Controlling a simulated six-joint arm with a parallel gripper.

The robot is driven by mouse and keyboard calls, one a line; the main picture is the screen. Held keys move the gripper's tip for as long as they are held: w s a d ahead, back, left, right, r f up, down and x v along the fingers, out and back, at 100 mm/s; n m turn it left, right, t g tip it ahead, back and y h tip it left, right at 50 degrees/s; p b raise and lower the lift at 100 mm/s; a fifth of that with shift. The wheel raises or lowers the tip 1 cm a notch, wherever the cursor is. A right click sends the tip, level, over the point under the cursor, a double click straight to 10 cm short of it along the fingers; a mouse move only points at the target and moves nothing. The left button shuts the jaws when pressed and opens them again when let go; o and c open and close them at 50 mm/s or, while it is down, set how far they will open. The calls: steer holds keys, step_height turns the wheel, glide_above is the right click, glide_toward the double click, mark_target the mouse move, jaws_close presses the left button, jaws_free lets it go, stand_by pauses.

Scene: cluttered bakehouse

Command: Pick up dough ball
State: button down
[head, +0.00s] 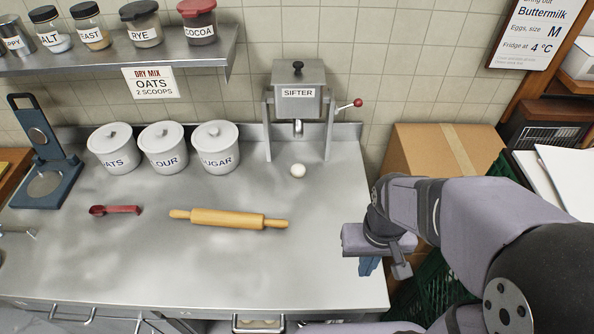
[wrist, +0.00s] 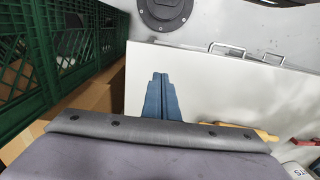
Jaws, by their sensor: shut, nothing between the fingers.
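The dough ball (head: 297,171) is small, round and off-white. It rests on the steel worktop (head: 310,250) just below the sifter's spout in the head view, and it does not show in the wrist view. My gripper (head: 369,266) is at the right edge of the worktop, in front and to the right of the ball and well apart from it. In the wrist view, the two blue fingers (wrist: 160,90) lie together, shut and empty.
The sifter (head: 298,98) stands behind the ball. A rolling pin (head: 228,218), a red scoop (head: 115,210) and lidded canisters (head: 163,148) lie to the left. A cardboard box (head: 440,155) and green crates (head: 440,284) are at the right. The worktop's front right is clear.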

steer(key=c, duration=1)
jaws_free()
steer(key=shift+w, duration=0.1)
steer(key=n+t+y+b, duration=0.15)
steer(key=t+b, duration=0.45)
steer(key=b, duration=0.9)
glide_toward(298, 170)
steer(key=shift+n, duration=0.35)
steer(key=shift+p+x, duration=1.7)
steer(key=shift+x, duration=1.85)
